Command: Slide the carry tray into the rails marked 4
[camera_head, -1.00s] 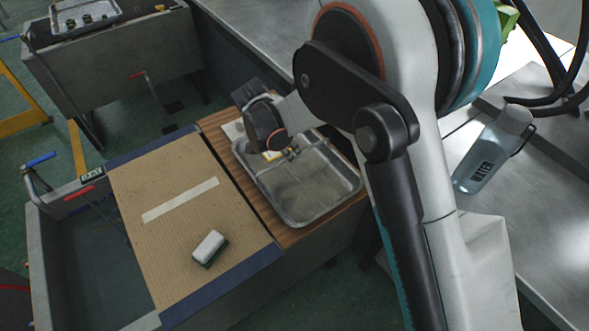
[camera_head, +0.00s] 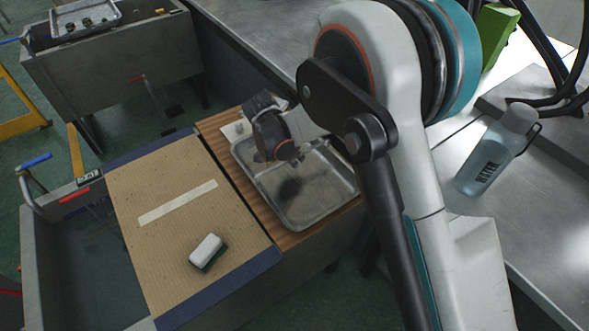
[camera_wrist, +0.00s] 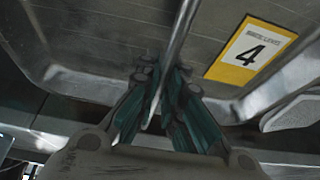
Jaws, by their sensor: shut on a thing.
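The carry tray, a shallow metal tray (camera_head: 320,197), lies on a wooden-topped surface beside the brown mat in the head view. In the wrist view its metal floor (camera_wrist: 105,30) fills the top, with a yellow-edged label (camera_wrist: 250,50) reading 4. My gripper (camera_wrist: 167,80) has its teal fingers closed on either side of a thin upright metal edge, seemingly part of the tray. In the head view my wrist covers the tray's upper left part, and my fingers are hidden there. No rails marked 4 can be made out.
A brown mat (camera_head: 150,165) with a white strip and a white-and-dark block (camera_head: 206,251) lies left of the tray. A water bottle (camera_head: 497,150) stands on the right bench. Another tray (camera_head: 88,18) with dark items sits on a grey cart at back left.

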